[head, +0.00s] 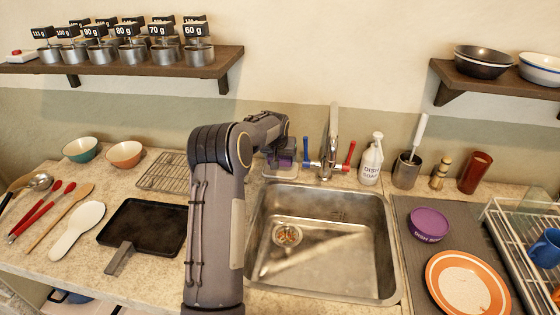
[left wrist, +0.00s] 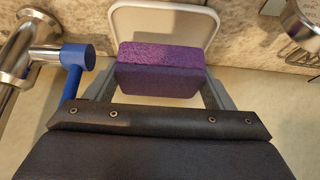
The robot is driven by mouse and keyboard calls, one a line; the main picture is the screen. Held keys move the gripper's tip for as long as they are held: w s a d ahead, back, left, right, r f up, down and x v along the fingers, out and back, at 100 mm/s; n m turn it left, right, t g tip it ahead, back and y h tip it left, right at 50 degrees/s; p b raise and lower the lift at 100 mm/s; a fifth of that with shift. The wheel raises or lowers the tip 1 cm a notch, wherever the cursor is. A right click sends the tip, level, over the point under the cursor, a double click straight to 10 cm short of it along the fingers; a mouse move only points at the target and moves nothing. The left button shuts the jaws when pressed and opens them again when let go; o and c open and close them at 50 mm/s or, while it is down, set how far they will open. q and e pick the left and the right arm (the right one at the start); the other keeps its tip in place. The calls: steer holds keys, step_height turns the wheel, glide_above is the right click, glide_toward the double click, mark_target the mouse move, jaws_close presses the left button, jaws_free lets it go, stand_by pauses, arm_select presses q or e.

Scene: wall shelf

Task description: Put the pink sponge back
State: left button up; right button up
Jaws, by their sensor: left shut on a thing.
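A sponge (left wrist: 160,70) that looks purple rather than pink sits between the fingers of my left gripper (left wrist: 160,84) in the left wrist view. The gripper is shut on it. In the head view the left gripper (head: 281,156) is behind the sink, and a bit of the purple sponge (head: 286,161) shows beneath it. A pale rounded dish (head: 279,173) lies under the sponge; its rim also shows in the left wrist view (left wrist: 207,22). I cannot tell whether the sponge touches the dish. My right gripper is not in view.
The faucet (head: 330,145) with blue and red handles stands just right of the gripper. The steel sink (head: 335,255) is in front. A wire rack (head: 165,172) and dark pan (head: 148,225) lie left. A soap bottle (head: 371,160) and a purple round tub (head: 429,223) are right.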

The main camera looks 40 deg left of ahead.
arm_select(q)
steer(key=shift+w+a+f, duration=0.2)
steer(key=shift+a+f, duration=0.05)
steer(key=shift+f, duration=0.3)
step_height(320, 180, down, 3)
steer(key=shift+r+p, duration=0.1)
steer(key=shift+p, duration=0.2)
steer(key=o, duration=0.6)
